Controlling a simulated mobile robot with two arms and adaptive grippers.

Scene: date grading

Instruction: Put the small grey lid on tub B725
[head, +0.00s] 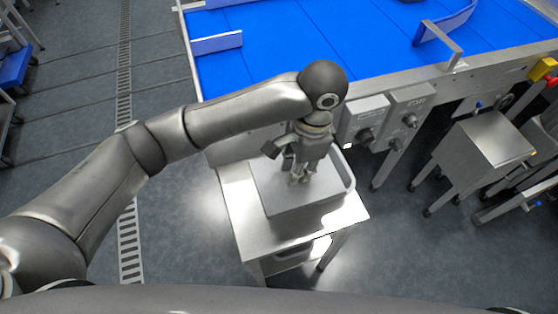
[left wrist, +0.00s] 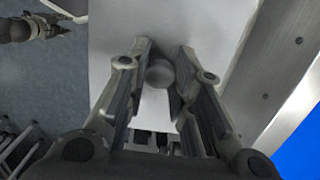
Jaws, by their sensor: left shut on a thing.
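A grey lid (head: 275,190), flat and rectangular, lies over a grey tub whose rim (head: 351,180) shows at the right on a small metal table. My left gripper (head: 300,178) points down onto the lid. In the left wrist view its fingers (left wrist: 160,75) are shut on the lid's round knob (left wrist: 160,71), with the pale lid surface (left wrist: 150,30) around it. The tub's far side is hidden by my arm. I cannot tell whether the lid rests on the rim or hangs just above it, and no label is readable. My right gripper (left wrist: 45,28) seems to show at the wrist view's upper left, small and dark.
The metal table (head: 240,215) has bare top at the left and front. A blue conveyor (head: 270,50) runs behind it, with grey control boxes (head: 366,120) on its near side. A metal stand (head: 485,150) is at the right. The floor at the left is clear.

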